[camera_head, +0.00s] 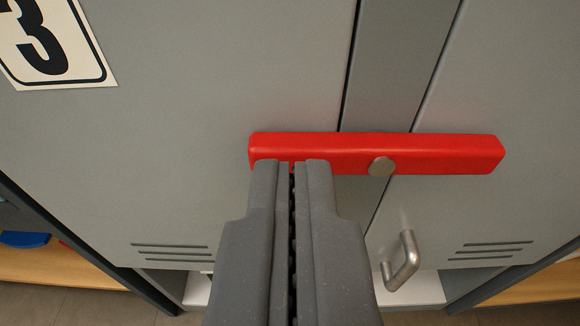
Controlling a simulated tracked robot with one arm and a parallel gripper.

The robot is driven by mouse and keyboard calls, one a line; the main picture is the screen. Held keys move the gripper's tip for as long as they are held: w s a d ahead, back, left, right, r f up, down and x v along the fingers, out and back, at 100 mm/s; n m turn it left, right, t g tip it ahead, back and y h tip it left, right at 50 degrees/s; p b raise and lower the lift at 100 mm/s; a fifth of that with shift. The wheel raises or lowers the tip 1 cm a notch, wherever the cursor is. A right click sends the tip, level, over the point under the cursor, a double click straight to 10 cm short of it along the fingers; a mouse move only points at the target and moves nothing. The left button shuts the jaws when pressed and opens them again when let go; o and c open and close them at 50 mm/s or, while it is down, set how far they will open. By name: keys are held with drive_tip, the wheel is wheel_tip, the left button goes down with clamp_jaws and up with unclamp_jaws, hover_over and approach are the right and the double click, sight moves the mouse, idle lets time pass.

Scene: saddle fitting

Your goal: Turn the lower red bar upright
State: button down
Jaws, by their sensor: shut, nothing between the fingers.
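The red bar (440,154) lies level across the gap between two grey cabinet doors. A round metal pivot (382,167) sits on it, right of its left half. My gripper (291,166) is shut, with nothing between the fingers. Its fingertips overlap the lower edge of the bar's left part in the picture. I cannot tell whether they touch the bar. The fingers hide a small piece of the bar's lower edge. Only one red bar is in view.
A metal handle (402,262) sticks out of the right door (520,80), below the bar. The left door (220,80) carries a number 3 sign (88,62). Vent slots (170,251) mark both doors. Wooden surfaces (60,266) show at the lower sides.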

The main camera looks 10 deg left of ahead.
sight(378, 154)
drive_tip(key=b+x, duration=0.1)
drive_tip(key=x, duration=0.8)
drive_tip(key=shift+w+a+f+b, duration=0.1)
drive_tip(key=shift+w+f+b, duration=0.15)
drive_tip(key=shift+b, duration=0.05)
wheel_tip(378, 154, down, 2)
drive_tip(key=shift+f+b, duration=0.2)
drive_tip(key=shift+b, duration=0.2)
drive_tip(key=shift+f, duration=0.7)
